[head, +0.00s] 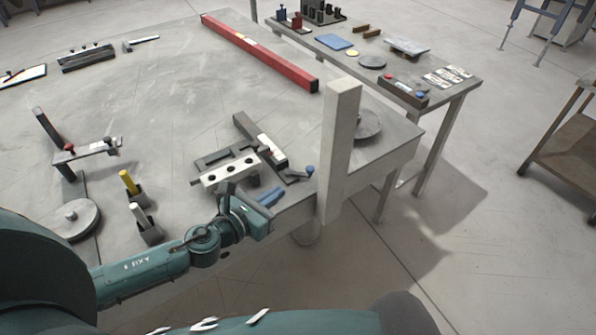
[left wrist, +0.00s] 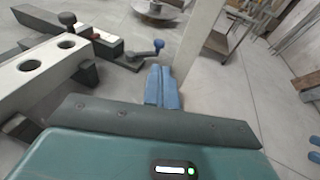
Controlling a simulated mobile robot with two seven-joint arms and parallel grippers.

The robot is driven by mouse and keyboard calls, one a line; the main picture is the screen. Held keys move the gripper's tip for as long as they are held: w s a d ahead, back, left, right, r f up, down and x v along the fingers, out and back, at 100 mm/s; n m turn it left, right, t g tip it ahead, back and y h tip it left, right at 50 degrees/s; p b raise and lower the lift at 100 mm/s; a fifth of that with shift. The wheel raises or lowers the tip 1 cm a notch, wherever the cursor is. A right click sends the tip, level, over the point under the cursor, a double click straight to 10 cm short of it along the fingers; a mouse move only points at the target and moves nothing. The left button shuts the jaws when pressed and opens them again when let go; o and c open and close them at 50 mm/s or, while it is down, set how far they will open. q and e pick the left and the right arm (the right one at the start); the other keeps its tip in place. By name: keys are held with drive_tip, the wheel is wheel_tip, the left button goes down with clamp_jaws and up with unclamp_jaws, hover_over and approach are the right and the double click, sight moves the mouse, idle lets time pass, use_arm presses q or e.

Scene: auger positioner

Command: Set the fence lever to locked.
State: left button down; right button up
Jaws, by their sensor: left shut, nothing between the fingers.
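A small dark lever with a blue knob (head: 309,171) sits at the right end of the fixture, near the table's front edge; it looks like the fence lever. Its blue knob also shows in the left wrist view (left wrist: 159,44), with the dark arm running left from it. Beside it is a pale block with dark holes (head: 208,181), seen large in the left wrist view (left wrist: 20,72). My left gripper (head: 272,193) has its blue fingers (left wrist: 162,72) shut and empty, just short of the lever and apart from it. My right gripper is not in view.
A pale upright post (head: 340,150) stands close to the right of the lever. A dark bar with a white strip (head: 248,128) lies behind the block. A long red beam (head: 255,50) lies farther back. Upright yellow-topped and white-topped pieces (head: 127,181) stand left.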

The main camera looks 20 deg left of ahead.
use_arm(q)
approach(310, 168)
drive_tip(key=x, duration=0.5)
drive_tip(key=shift+w+d+f, duration=0.1)
drive_tip(key=shift+f, duration=0.15)
drive_tip(key=shift+w+d, duration=0.1)
drive_tip(key=shift+w, duration=0.2)
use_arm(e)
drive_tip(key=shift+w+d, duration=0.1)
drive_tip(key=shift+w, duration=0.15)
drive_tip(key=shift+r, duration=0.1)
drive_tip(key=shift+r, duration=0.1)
use_arm(q)
drive_tip(key=shift+w+d+r+n+y+p, duration=0.1)
drive_tip(key=shift+w+d+n+y+p, duration=0.15)
drive_tip(key=shift+n+y+p, duration=0.45)
drive_tip(key=shift+w+d+t+y, duration=0.15)
drive_tip(key=shift+w+t+y, duration=0.15)
drive_tip(key=shift+w+y, duration=0.15)
drive_tip(key=shift+w+d, duration=0.1)
drive_tip(key=shift+w, duration=0.2)
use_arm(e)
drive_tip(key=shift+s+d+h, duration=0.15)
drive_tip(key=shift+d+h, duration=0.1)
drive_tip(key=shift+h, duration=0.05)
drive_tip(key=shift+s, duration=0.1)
